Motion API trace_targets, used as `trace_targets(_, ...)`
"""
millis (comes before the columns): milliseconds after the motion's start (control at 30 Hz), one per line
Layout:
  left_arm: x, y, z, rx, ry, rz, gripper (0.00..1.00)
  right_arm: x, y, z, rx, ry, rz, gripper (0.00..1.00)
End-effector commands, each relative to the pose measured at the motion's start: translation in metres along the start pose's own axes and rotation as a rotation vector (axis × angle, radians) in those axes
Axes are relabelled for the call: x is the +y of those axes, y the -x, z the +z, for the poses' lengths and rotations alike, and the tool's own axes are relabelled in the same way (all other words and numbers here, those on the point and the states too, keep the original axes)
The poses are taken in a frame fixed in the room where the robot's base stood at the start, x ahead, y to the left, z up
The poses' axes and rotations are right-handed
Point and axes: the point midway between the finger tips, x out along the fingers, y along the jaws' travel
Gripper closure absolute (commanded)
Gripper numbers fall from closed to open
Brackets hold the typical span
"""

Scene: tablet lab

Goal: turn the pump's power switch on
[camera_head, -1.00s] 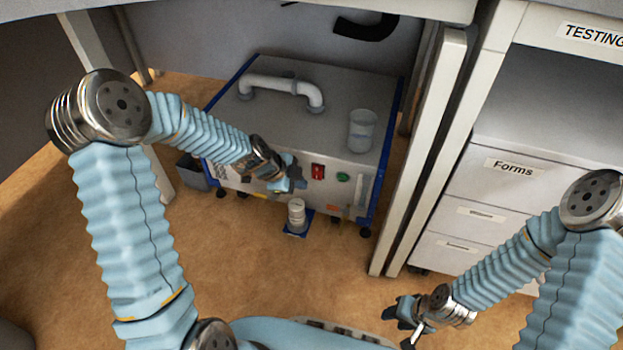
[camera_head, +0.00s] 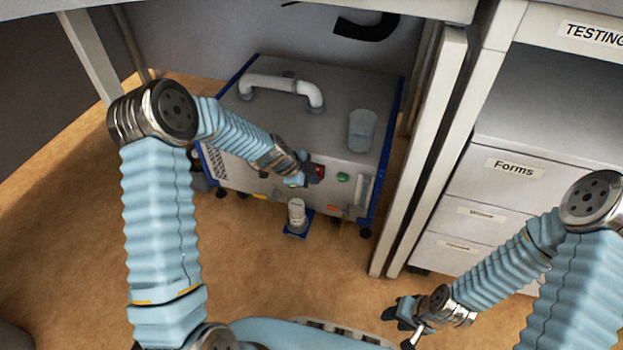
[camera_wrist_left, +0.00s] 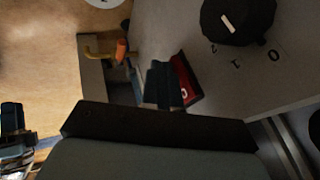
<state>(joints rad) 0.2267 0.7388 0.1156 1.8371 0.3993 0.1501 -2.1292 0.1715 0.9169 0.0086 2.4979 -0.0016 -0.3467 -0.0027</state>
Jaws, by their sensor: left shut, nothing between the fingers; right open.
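The pump (camera_head: 335,110) is a grey box with blue edges under the table. Its red power switch (camera_head: 319,171) is on the front face, partly hidden by my left gripper (camera_head: 309,173) in the head view. In the left wrist view the red switch (camera_wrist_left: 188,82) shows a white "0" at its lower end. The shut, empty fingers of my left gripper (camera_wrist_left: 164,86) overlap the switch's left edge there; I cannot tell whether they touch it. My right gripper (camera_head: 402,316) is open and empty, low over the floor, away from the pump.
A green button (camera_head: 343,177) sits right of the switch. A black knob (camera_wrist_left: 238,20) with number marks shows in the wrist view. A glass beaker (camera_head: 362,130) and white pipe (camera_head: 280,86) are on the pump. A table leg (camera_head: 425,160) stands at right.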

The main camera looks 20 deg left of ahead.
Motion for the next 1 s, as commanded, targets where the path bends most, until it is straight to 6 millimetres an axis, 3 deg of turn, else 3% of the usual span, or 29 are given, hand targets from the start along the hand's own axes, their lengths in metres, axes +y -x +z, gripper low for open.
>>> trace_targets(100,-0.001,-0.009,0.003,0.000,-0.002,-0.001,1.00,0.005,-0.017,0.001,-0.004,0.000,-0.003,0.57)
trace_targets(1000,-0.010,0.009,-0.006,0.000,0.000,-0.002,1.00,0.002,-0.007,0.001,-0.003,0.001,-0.002,0.57)
